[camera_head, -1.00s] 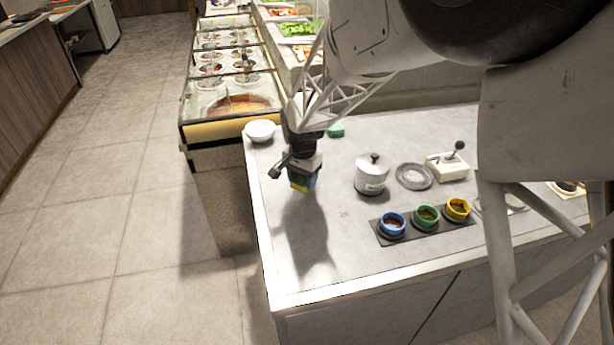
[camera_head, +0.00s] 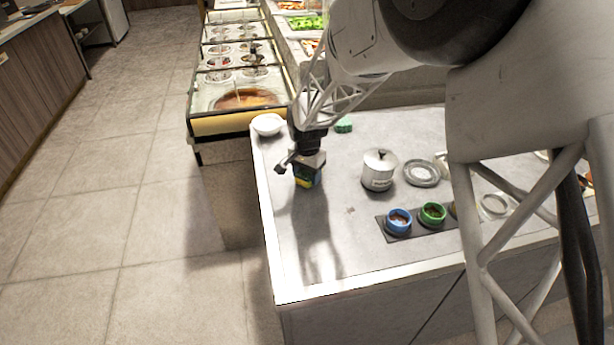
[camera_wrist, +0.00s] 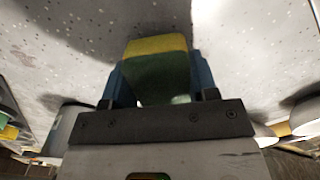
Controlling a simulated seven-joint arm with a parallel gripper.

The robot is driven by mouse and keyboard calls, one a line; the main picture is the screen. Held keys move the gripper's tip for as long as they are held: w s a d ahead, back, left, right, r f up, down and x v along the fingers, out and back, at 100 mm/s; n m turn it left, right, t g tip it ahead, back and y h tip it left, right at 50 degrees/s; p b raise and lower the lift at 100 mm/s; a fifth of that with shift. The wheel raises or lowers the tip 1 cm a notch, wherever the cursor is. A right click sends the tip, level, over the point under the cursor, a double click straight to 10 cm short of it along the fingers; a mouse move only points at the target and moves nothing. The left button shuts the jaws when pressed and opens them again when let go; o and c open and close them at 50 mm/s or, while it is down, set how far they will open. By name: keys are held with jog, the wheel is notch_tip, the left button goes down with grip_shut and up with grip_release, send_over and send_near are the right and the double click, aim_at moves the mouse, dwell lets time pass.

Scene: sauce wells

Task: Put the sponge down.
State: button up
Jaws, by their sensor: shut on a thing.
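The sponge (camera_wrist: 158,75) is a yellow and green block. My gripper (camera_head: 308,174) is shut on it, with a blue finger on each side in the wrist view. In the head view the sponge (camera_head: 304,183) shows as a small yellow and green patch under the gripper. It is over the left part of the grey counter (camera_head: 355,225), and a dark shadow falls on the counter in front of it. I cannot tell how large the gap under the sponge is.
A white bowl (camera_head: 267,125) and a small green item (camera_head: 343,125) stand behind the gripper. To the right are a lidded pot (camera_head: 379,170), a round grey dish (camera_head: 421,173), and a dark tray with a blue cup (camera_head: 398,222) and green cup (camera_head: 432,215). The counter's front left is clear.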

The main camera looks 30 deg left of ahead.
jog(key=shift+f, duration=0.45)
jog(key=shift+f, duration=0.1)
jog(key=o, duration=1)
jog(key=shift+c, duration=0.2)
notch_tip(320, 180, up, 12)
dwell(0.7)
